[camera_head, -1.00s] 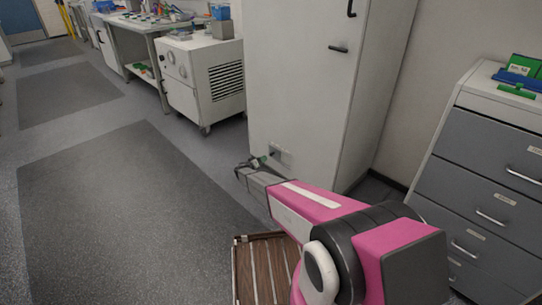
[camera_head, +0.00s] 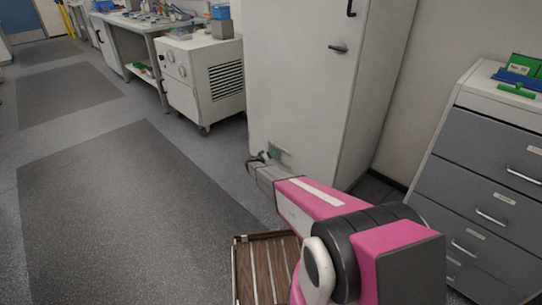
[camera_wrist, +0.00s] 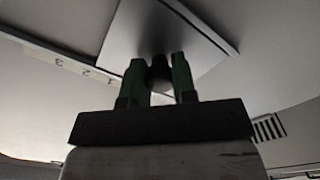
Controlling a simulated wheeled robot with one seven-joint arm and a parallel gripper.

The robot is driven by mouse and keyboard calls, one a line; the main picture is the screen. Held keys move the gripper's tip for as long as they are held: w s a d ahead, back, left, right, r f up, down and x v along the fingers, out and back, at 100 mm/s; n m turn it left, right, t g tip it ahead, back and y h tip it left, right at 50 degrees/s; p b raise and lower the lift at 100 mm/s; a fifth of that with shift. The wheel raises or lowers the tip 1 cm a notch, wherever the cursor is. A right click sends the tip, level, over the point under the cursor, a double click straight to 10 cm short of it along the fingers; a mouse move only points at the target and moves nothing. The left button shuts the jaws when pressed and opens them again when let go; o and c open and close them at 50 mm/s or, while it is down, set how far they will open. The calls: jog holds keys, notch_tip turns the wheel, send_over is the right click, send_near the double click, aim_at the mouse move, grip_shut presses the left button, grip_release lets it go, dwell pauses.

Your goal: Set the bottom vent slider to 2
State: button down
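The vent plate (camera_head: 279,154) is low on the front of the white cabinet (camera_head: 295,85). My gripper (camera_head: 270,151) is at it, and its tips are small in the head view. In the wrist view, the two green fingers of my gripper (camera_wrist: 159,78) stand on either side of a dark knob (camera_wrist: 160,68), with no clear gap between them and it. A flat grey plate (camera_wrist: 160,30) lies behind the knob. A pale scale strip (camera_wrist: 82,68) with the digits 3, 2 and 1 runs to the left of the fingers. The slider's exact setting cannot be read.
A grey drawer cabinet (camera_head: 478,165) stands at the right, with green and blue items on top. A white wheeled unit (camera_head: 205,85) stands left of the cabinet. Open floor (camera_head: 120,200) lies to the left. A dark slotted vent (camera_wrist: 268,128) shows in the wrist view.

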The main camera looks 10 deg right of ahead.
aim_at(281, 156)
jog(key=s+d, duration=0.2)
jog(key=s, duration=0.1)
jog(key=s+d, duration=0.1)
jog(key=s, duration=0.1)
jog(key=shift+d, duration=0.3)
jog(key=c, duration=0.9)
grip_release()
jog(key=v, duration=1.1)
jog(key=shift+w, duration=0.1)
jog(key=shift+r, duration=0.1)
jog(key=s+d+r+m+g+y, duration=0.15)
jog(key=s+d+r+g, duration=0.35)
jog(key=s+r, duration=0.5)
jog(key=s+d+r+g+y, duration=0.4)
jog(key=s+r, duration=0.3)
jog(key=s, duration=0.7)
jog(key=s+a+r+n+y, duration=0.1)
jog(key=s+r+y, duration=0.2)
jog(key=s, duration=0.4)
jog(key=s+a+r+n+g+y, duration=0.1)
jog(key=s+a+r+y, duration=0.1)
jog(key=s+r, duration=0.4)
jog(key=s+a+r+n+y, duration=0.1)
jog(key=s+r+y, duration=0.3)
jog(key=s, duration=0.5)
jog(key=shift+s+a+r+g, duration=0.25)
jog(key=shift+s+r+g, duration=0.1)
jog(key=shift+r, duration=0.2)
